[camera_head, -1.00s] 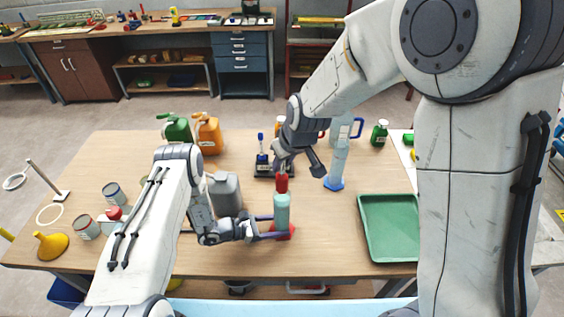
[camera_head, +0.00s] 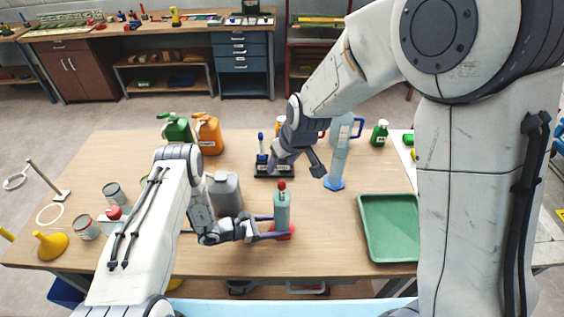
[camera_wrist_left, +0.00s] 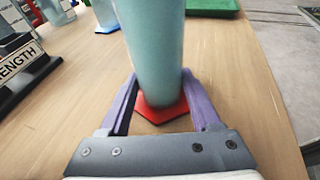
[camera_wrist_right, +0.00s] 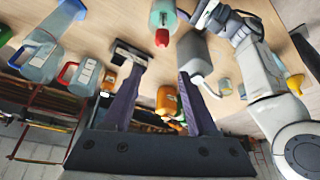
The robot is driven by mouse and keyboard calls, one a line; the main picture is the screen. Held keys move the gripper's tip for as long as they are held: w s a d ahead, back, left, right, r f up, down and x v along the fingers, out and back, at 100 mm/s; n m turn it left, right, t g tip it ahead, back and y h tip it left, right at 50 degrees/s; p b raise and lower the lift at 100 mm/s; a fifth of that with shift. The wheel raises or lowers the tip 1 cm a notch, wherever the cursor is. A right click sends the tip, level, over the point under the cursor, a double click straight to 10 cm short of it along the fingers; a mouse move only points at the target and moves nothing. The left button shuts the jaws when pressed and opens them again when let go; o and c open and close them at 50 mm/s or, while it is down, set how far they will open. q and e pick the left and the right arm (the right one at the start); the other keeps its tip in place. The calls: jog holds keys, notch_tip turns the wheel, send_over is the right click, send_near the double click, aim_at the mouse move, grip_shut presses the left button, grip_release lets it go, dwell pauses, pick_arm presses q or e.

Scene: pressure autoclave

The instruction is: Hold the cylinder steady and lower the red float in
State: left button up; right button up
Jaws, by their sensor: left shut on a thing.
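The teal cylinder (camera_head: 282,212) stands upright on its red base (camera_head: 290,232) near the table's front. My left gripper (camera_head: 279,228) is shut around its lower part; the left wrist view shows the fingers on both sides of the cylinder (camera_wrist_left: 155,45), just above the red base (camera_wrist_left: 163,109). The red float (camera_head: 282,186) shows as a small red top at the cylinder's mouth; the rest of it is hidden. My right gripper (camera_head: 296,168) is open and empty above and behind the cylinder. In the right wrist view, the float (camera_wrist_right: 162,38) is beyond the spread fingers (camera_wrist_right: 158,75).
A grey jug (camera_head: 225,192) stands close left of the cylinder. A black labelled stand (camera_head: 268,172) and a tall clear cylinder with a blue base (camera_head: 338,165) are behind. A green tray (camera_head: 365,230) lies at right. The table between tray and cylinder is clear.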

jog(key=v, duration=1.2)
dwell(0.9)
pick_arm(q)
jog(key=o, duration=1.1)
jog(key=shift+c, duration=0.2)
